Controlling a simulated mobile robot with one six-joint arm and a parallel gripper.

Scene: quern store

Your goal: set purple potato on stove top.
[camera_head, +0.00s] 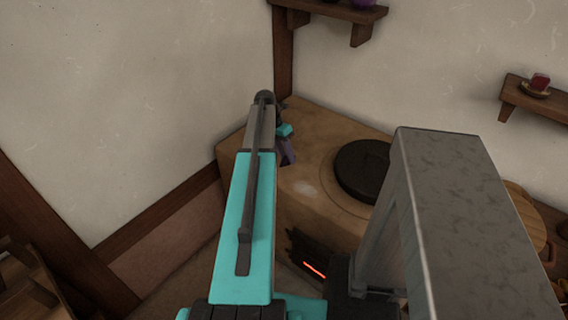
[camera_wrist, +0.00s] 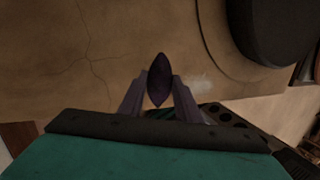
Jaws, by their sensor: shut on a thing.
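The purple potato (camera_wrist: 159,80) is a dark, pointed oval between the fingertips in the wrist view. My gripper (camera_wrist: 161,92) is shut on it. The stove top (camera_head: 302,183) is a tan clay surface, and my gripper (camera_head: 287,150) is over its left part in the head view. The stove top (camera_wrist: 110,45) also fills much of the wrist view below the potato. I cannot tell whether the potato touches the surface. In the head view my arm hides most of the gripper, and I cannot make out the potato there.
A dark round plate (camera_head: 362,170) sits on the stove to the right of my gripper, also in the wrist view (camera_wrist: 275,30). A glowing fire opening (camera_head: 314,270) is in the stove's front. Wall shelves (camera_head: 535,98) hang at right. The stove's left part looks clear.

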